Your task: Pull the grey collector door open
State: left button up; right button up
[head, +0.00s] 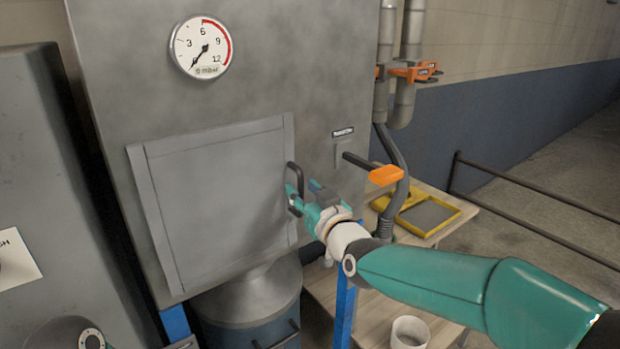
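The grey collector door (215,205) is a flat square panel on the front of the grey collector cabinet (270,65). It looks closed against the cabinet. Its black bow handle (299,178) stands upright at the door's right edge. My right gripper (304,191) is at the handle, coming from the lower right. Its fingers are apart, one on the left of the handle bar and one on the right. Whether either finger touches the bar cannot be made out. Part of the handle's lower half is hidden by the gripper. My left gripper is out of view.
An orange-ended lever (384,175) sticks out right of the door, close above my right arm. A pressure gauge (201,47) is above the door and a drum (250,312) below. A wooden bench (330,287) holds a yellow tray (452,224) and a cup (409,332).

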jog(key=shift+x, duration=1.05)
grip_shut()
